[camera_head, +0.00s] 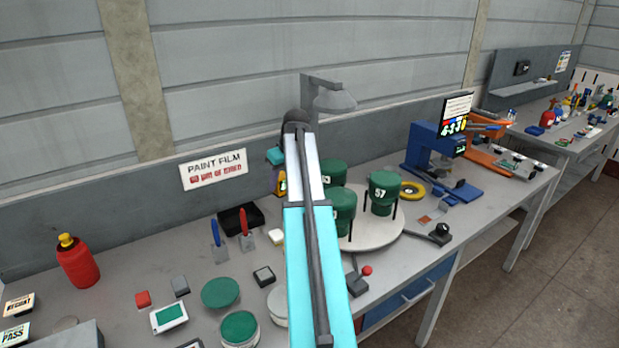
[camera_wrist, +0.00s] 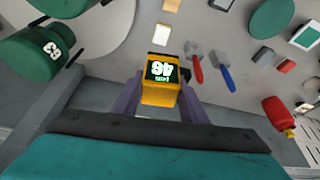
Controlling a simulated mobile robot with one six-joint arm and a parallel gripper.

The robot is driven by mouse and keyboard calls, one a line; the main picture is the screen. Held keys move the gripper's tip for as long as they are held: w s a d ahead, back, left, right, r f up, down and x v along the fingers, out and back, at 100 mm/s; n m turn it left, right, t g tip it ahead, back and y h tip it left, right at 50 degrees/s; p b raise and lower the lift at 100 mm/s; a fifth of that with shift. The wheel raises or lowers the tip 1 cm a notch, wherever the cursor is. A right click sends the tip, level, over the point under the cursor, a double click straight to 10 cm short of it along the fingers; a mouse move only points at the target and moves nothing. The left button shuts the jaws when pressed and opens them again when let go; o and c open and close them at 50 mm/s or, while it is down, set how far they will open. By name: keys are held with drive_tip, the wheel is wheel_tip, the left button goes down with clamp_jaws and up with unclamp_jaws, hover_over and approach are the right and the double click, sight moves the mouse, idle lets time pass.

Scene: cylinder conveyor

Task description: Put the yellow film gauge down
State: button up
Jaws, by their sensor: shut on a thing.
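The yellow film gauge (camera_wrist: 161,92) is between the two purple fingers of my gripper (camera_wrist: 159,98) in the wrist view. Its dark screen faces the camera and shows a green-white reading that looks like 46, upside down. In the head view a small part of the gauge (camera_head: 281,187) shows just left of my arm, in front of the back panel. My gripper is shut on the gauge. The grey bench (camera_head: 120,270) lies below it. My arm hides most of the gripper in the head view, and I cannot tell the exact height above the bench.
A round turntable (camera_head: 372,235) with several green cans (camera_head: 384,190) stands to the right. Red and blue scrapers (camera_head: 246,228), a black tray (camera_head: 240,217) and green discs (camera_head: 220,292) lie to the left. A red bottle (camera_head: 77,262) stands far left. Bare bench shows between them.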

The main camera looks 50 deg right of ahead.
drive_tip(key=w+a+f+b, duration=0.2)
drive_tip(key=w+a, duration=0.1)
drive_tip(key=a, duration=0.6)
drive_tip(key=w+a+f+n+b, duration=0.1)
drive_tip(key=w+a, duration=0.2)
drive_tip(key=a, duration=0.6)
drive_tip(key=w+a+f+b, duration=0.2)
drive_tip(key=w+a, duration=0.1)
drive_tip(key=a, duration=0.6)
drive_tip(key=a+f+b, duration=0.1)
drive_tip(key=a+b, duration=0.1)
drive_tip(key=a, duration=1)
drive_tip(key=s+a+f+n+b, duration=0.1)
drive_tip(key=a+f+b, duration=0.1)
drive_tip(key=a, duration=1.1)
drive_tip(key=shift+f+y, duration=0.3)
drive_tip(key=shift+y, duration=0.1)
drive_tip(key=shift+s+d, duration=0.1)
drive_tip(key=shift+d, duration=0.1)
